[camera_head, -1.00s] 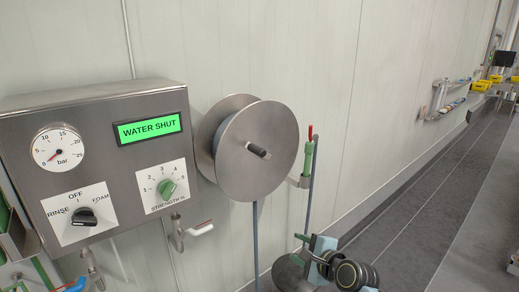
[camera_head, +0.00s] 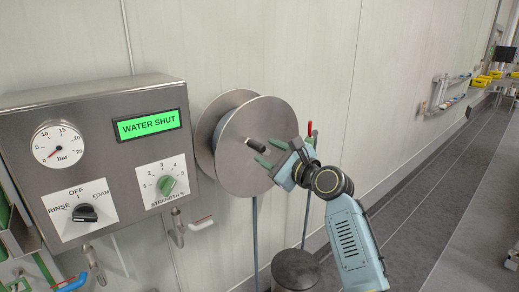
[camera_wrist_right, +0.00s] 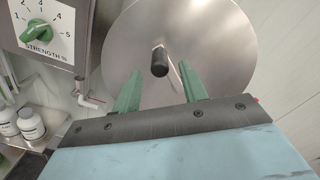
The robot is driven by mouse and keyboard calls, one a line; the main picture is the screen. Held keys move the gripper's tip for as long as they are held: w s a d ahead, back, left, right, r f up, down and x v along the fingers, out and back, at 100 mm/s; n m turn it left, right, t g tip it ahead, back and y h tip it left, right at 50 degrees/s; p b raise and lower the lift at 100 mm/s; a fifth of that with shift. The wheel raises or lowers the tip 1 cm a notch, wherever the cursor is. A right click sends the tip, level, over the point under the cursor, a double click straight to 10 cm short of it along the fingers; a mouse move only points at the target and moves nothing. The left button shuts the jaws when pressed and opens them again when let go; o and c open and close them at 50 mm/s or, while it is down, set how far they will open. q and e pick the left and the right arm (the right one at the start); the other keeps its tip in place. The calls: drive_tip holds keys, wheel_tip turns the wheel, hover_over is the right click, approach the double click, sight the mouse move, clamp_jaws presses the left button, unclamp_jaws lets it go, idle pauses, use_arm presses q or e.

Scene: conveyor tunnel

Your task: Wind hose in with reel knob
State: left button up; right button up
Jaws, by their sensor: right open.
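The steel hose reel (camera_head: 237,170) is mounted on the wall right of the control box. Its black knob (camera_head: 256,147) sticks out from the front disc. The hose (camera_head: 255,230) hangs straight down below the reel. My right gripper (camera_head: 268,153) is open and empty, its green fingers just in front of the disc and close to the knob. In the right wrist view, the knob (camera_wrist_right: 159,62) stands beyond and between the two green fingertips, and no contact shows. My left gripper is not in view.
The control box (camera_head: 90,95) reads "WATER SHUT" and carries a gauge, a black selector (camera_head: 84,213) and a green strength dial (camera_head: 167,185). A red-handled valve (camera_head: 202,221) sits below it. A round-topped dark bin (camera_head: 296,268) stands below the reel. Open floor lies right.

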sight(264, 150)
drive_tip(key=shift+x, duration=2.2)
clamp_jaws()
